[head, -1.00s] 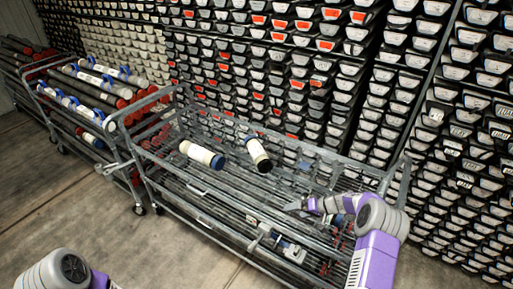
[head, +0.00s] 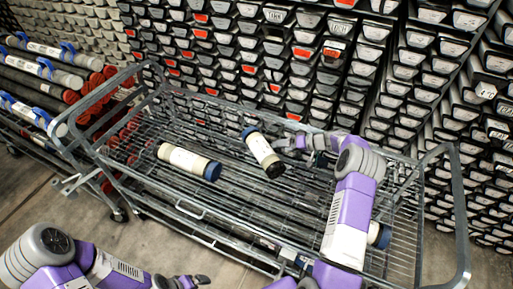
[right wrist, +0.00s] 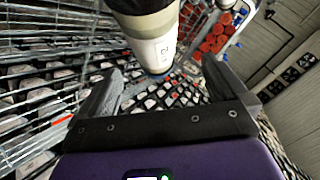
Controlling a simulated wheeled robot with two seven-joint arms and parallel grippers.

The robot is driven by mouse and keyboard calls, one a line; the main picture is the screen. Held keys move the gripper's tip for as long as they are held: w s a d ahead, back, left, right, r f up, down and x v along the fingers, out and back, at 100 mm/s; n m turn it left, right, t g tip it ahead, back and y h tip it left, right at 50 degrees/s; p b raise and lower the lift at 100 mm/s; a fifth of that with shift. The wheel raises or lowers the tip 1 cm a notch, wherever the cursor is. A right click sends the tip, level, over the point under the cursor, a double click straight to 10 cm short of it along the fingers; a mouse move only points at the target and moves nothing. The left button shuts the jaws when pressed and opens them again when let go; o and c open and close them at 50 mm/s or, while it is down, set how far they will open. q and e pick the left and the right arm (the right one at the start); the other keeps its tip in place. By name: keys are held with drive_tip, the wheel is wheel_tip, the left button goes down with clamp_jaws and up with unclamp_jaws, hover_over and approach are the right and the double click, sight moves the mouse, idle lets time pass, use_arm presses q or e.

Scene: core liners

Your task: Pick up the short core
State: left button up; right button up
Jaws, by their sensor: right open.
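A cream core with a dark near end and a blue far end (head: 262,150) lies on the cart's top rack; it looks like the shorter of two. A longer cream core with a blue end (head: 186,161) lies to its left. My right gripper (head: 298,146) is open just right of the shorter core. In the right wrist view, a pale core (right wrist: 155,42) shows beyond my open right fingers (right wrist: 165,92), apparently not held. My left gripper (head: 188,282) is at the bottom edge, partly cut off; its jaw opening is unclear.
The wire cart (head: 205,212) has raised rails and end handles around the rack. Another blue-ended piece (head: 379,235) is partly hidden behind my right arm. A second cart with capped tubes (head: 40,70) stands left. Shelves of trays (head: 290,60) rise behind.

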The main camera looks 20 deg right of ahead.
sight(270, 147)
drive_tip(key=w+f, duration=0.2)
drive_tip(key=shift+w+a+f+b, duration=0.3)
drive_tip(key=shift+a+b, duration=0.05)
drive_tip(key=shift+w+a+f, duration=0.2)
drive_tip(key=shift+a, duration=0.4)
drive_tip(key=x, duration=0.5)
drive_tip(key=c, duration=1.6)
drive_tip(key=shift+w+r, duration=0.15)
drive_tip(key=shift+r, duration=0.05)
drive_tip(key=shift+c, duration=0.6)
